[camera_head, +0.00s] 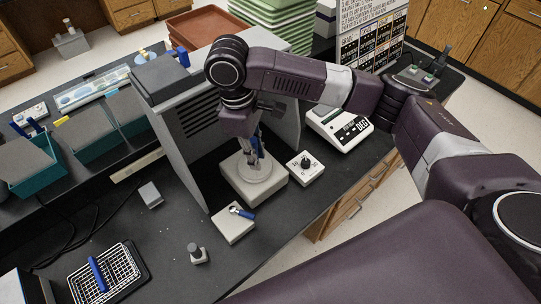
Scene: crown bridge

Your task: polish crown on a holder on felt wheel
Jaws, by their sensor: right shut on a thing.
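My right arm reaches in from the right, and its gripper (256,148) points down above a pale square unit with a round plate (256,173), in front of the grey hood. A narrow blue piece (260,144) shows at the fingers, and the gripper is shut on it; this looks like a holder. The crown is too small or hidden to make out. A felt wheel cannot be clearly told. Another blue-handled tool (240,211) lies on a pale block (233,228). My left gripper is not in view.
The grey hood (180,150) stands left of the gripper. A white dial box (305,168) and a display unit (342,127) stand to the right. A small post (197,253) and a wire basket (120,270) stand in front. The dark bench between them is mostly clear.

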